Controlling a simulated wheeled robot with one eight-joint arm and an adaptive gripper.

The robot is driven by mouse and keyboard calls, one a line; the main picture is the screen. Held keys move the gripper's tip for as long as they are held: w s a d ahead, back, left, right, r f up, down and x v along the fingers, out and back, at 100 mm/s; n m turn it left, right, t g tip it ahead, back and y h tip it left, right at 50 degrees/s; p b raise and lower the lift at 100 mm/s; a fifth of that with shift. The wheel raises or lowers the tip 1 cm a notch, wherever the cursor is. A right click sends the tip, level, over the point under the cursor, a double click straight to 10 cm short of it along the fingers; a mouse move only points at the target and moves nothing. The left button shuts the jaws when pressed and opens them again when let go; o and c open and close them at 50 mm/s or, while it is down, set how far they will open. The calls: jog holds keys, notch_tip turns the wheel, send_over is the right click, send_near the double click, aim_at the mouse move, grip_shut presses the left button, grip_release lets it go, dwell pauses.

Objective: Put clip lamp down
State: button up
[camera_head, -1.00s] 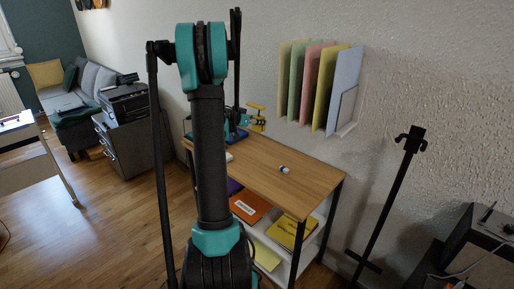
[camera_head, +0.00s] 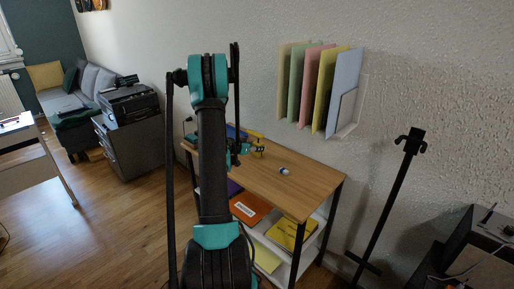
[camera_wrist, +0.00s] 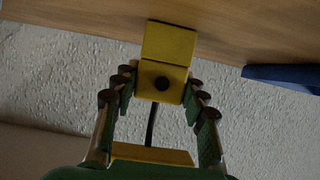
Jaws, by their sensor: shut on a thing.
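The yellow clip lamp (camera_head: 257,142) is upright at the far part of the wooden desk (camera_head: 305,183), near the wall. My gripper (camera_head: 253,150) is around it. In the wrist view the lamp's yellow body (camera_wrist: 169,42) with a black knob sits between the fingers of my gripper (camera_wrist: 160,88), which are shut on it. A thin black stem runs from it toward a yellow part near the palm. The lamp's clip end overlaps the wooden top (camera_wrist: 90,18) in this view; I cannot tell whether they touch.
A small white and blue object (camera_head: 284,171) lies on the desk, with bare wood around it. A dark blue item (camera_wrist: 285,77) is beside the lamp in the wrist view. Coloured folders (camera_head: 318,90) hang on the wall above. A black stand (camera_head: 388,200) is at the right.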

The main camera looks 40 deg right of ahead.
jog(key=o, duration=1)
jog(key=shift+f, duration=0.1)
jog(key=shift+a+r, duration=0.1)
jog(key=shift+r, duration=0.1)
jog(key=w+v, duration=0.1)
jog(key=v, duration=1.1)
jog(key=shift+s, duration=0.45)
jog(key=s+a+n+t+y, duration=0.1)
jog(key=s+a+n+y, duration=0.3)
jog(key=a, duration=1)
jog(key=s+a+f+n+t+y, duration=0.1)
jog(key=s+a+n+y, duration=0.4)
jog(key=a, duration=1)
jog(key=s+a+n+t+y, duration=0.1)
jog(key=s+a+n+y, duration=0.3)
jog(key=s+a+n, duration=0.4)
jog(key=s+a, duration=0.2)
jog(key=a, duration=0.4)
jog(key=shift+s+f, duration=0.15)
jog(key=shift+f, duration=0.25)
